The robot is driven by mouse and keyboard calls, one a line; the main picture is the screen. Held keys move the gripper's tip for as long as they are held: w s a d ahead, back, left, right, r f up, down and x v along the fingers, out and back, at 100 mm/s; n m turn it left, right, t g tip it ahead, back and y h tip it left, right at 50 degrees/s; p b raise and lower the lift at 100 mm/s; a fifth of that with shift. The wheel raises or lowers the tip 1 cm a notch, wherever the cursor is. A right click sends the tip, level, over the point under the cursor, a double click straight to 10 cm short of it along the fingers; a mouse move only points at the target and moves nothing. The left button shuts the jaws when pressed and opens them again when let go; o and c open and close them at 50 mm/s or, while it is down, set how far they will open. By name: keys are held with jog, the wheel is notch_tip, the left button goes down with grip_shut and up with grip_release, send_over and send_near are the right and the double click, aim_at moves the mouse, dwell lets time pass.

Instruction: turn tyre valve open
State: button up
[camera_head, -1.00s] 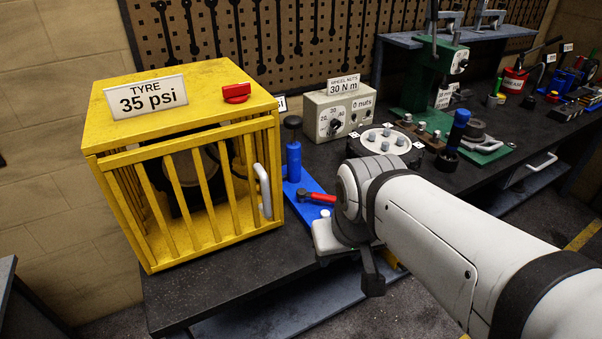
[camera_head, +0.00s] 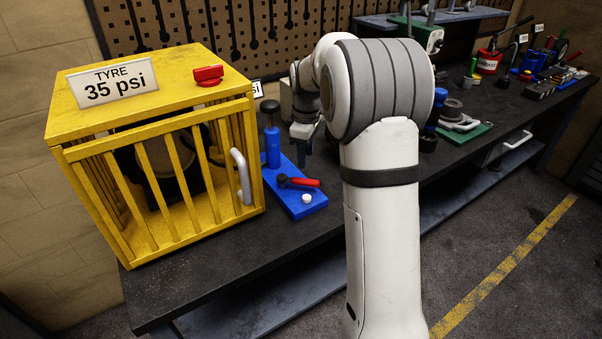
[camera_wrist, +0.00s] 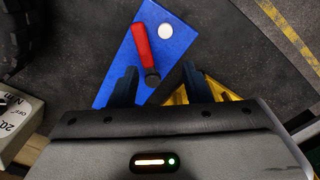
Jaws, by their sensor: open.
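A red knob (camera_head: 208,75) sits on top of the yellow tyre cage (camera_head: 185,215), beside the "TYRE 35 psi" sign. The cage's barred door is closed and has a white handle (camera_head: 240,175). A blue plate (camera_head: 315,203) with a red lever (camera_head: 300,183) lies on the bench right of the cage. In the wrist view the red lever (camera_wrist: 141,45) shows beyond my fingers. My gripper (camera_head: 304,145) is above the bench near the plate, right of the cage and away from the red knob. Its two fingers (camera_wrist: 160,82) are apart, with nothing visibly held.
A blue upright cylinder (camera_head: 272,148) stands at the back of the plate. A wheel nut control box (camera_wrist: 18,112) shows at the left of the wrist view. My arm hides part of the bench. Other tools stand along the bench to the right.

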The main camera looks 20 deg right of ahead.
aim_at(306, 180)
jog(key=shift+n, duration=0.7)
jog(key=w+f, duration=0.1)
jog(key=w+d+f, duration=0.1)
jog(key=w+f, duration=0.1)
jog(key=shift+w+d+f, duration=0.15)
jog(key=shift+w+f, duration=0.05)
jog(key=shift+f+p, duration=0.6)
jog(key=shift+f, duration=3.3)
grip_shut()
